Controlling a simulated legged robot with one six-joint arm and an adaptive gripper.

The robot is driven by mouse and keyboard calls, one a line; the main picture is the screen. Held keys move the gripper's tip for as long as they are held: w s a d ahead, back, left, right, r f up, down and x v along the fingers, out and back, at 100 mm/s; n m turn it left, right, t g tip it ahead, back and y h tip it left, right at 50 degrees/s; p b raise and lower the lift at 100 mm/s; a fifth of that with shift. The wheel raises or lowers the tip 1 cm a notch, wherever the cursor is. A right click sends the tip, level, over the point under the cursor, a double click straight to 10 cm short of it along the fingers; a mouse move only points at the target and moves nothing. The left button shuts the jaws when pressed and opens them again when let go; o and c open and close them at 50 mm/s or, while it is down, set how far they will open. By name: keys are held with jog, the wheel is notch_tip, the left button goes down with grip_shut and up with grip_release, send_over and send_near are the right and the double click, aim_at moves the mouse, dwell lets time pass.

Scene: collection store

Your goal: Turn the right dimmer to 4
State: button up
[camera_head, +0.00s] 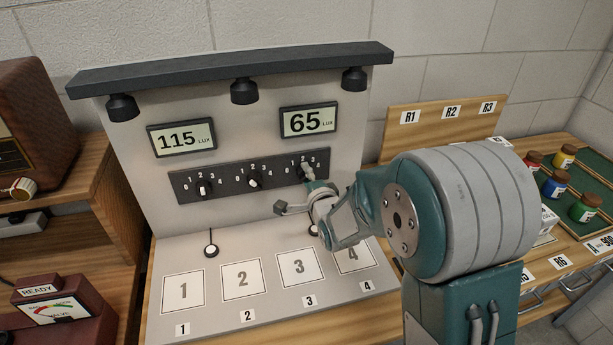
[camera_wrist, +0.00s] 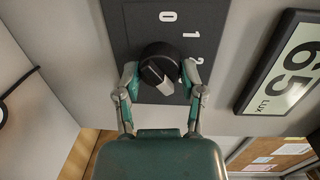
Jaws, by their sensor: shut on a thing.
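The right dimmer (camera_wrist: 158,70) is a black round knob with a grey pointer, on the dark dimmer strip (camera_head: 248,176). My gripper (camera_wrist: 158,82) has one finger on each side of this knob and is shut on it. In the wrist view the grey pointer slants; the number it points to is hard to tell, as my fingers cover part of the scale. The middle dimmer (camera_head: 254,183) and left dimmer (camera_head: 203,189) are free. The right display (camera_head: 308,121) reads 65 lux, the left display (camera_head: 181,138) 115.
Below the strip, a sloped board (camera_head: 217,323) has numbered squares 1 to 4. Three lamps hang from the dark top bar (camera_head: 230,69). Paint jars (camera_head: 564,156) stand at the right, a red meter (camera_head: 58,305) at the lower left.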

jog(key=m, duration=0.4)
jog(key=shift+s+f, duration=0.1)
jog(key=shift+f, duration=0.3)
jog(key=shift+m, duration=0.4)
jog(key=o, duration=1.1)
jog(key=shift+o, duration=0.2)
jog(key=shift+r, duration=0.1)
jog(key=shift+y, duration=0.3)
jog(key=v, duration=1.1)
jog(key=shift+s, duration=0.35)
jog(key=shift+d, duration=0.15)
